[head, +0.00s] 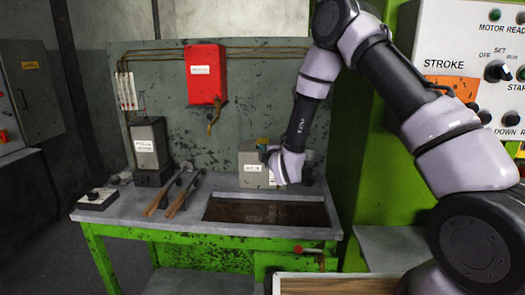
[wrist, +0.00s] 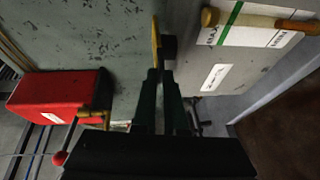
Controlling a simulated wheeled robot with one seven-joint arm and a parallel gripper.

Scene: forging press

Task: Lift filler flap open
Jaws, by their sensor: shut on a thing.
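The grey oil box (head: 252,172) with a white label stands on the bench against the back panel, behind my wrist. In the wrist view the box (wrist: 190,102) fills the right of centre. A thin yellow flap (wrist: 155,40) stands edge-on at the box's edge, beside a small black block (wrist: 168,48). My gripper (wrist: 160,72) is at the flap, with its dark fingers close together and shut on its lower end. The exact contact is dark and partly hidden. In the head view my gripper is hidden behind my wrist, and a small yellow and green patch shows above the box.
A red box (head: 205,73) with a brass tap hangs on the panel; it shows at left in the wrist view (wrist: 55,97). A sunken dark tray (head: 265,212) lies in the bench top.

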